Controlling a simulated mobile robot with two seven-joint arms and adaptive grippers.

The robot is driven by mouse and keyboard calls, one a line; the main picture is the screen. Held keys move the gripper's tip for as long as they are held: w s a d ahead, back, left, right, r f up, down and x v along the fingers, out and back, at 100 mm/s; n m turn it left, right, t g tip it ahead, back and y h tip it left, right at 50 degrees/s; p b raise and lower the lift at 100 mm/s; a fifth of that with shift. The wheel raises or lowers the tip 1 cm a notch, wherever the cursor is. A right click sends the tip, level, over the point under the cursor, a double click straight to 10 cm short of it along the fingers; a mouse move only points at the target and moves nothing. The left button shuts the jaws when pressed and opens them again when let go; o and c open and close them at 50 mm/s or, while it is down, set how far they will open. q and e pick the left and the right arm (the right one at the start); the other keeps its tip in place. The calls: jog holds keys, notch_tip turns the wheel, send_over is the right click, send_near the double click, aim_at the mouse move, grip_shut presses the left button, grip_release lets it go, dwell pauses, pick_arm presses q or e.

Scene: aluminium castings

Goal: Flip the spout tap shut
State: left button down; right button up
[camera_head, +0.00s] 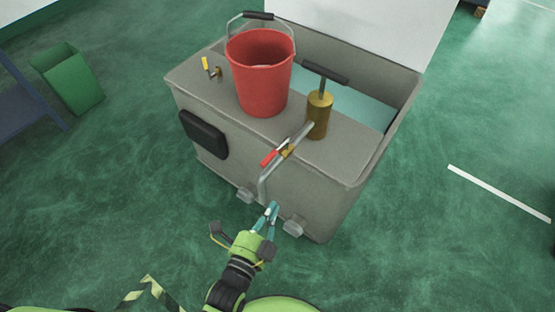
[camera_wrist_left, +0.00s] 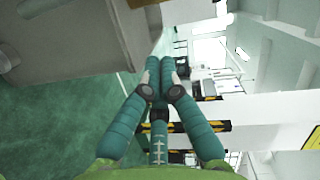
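The spout (camera_head: 275,169) is a grey pipe running from the brass hand pump (camera_head: 318,117) out over the front edge of the grey tank, where it bends down. Its tap is a small brass valve (camera_head: 287,151) with a red lever (camera_head: 269,157). The lever points toward the spout's outlet, roughly along the pipe. My left gripper (camera_head: 270,210) is just below and in front of the spout's outlet. Its teal fingers come together at the tips in the left wrist view (camera_wrist_left: 165,70), with nothing seen between them. The tap does not show there. My right gripper is out of view.
The grey tank (camera_head: 225,120) carries a red bucket (camera_head: 260,75) and a small yellow-handled tap (camera_head: 206,64). The pump has a dark T-handle (camera_head: 325,72). A white lid (camera_head: 375,25) stands at the back. A green bin (camera_head: 70,78) is at left.

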aim_at(275, 152)
pick_arm(q)
jog(key=shift+m+t, duration=0.3)
jog(key=w, duration=0.4)
jog(key=w+p, duration=0.1)
jog(key=w, duration=0.3)
jog(key=w+r, duration=0.1)
jog(key=w, duration=0.3)
jog(key=shift+d+p, duration=0.3)
jog(key=shift+p, duration=0.1)
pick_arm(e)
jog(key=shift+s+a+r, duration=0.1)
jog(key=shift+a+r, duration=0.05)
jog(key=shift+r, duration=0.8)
pick_arm(q)
jog(key=shift+a, duration=0.1)
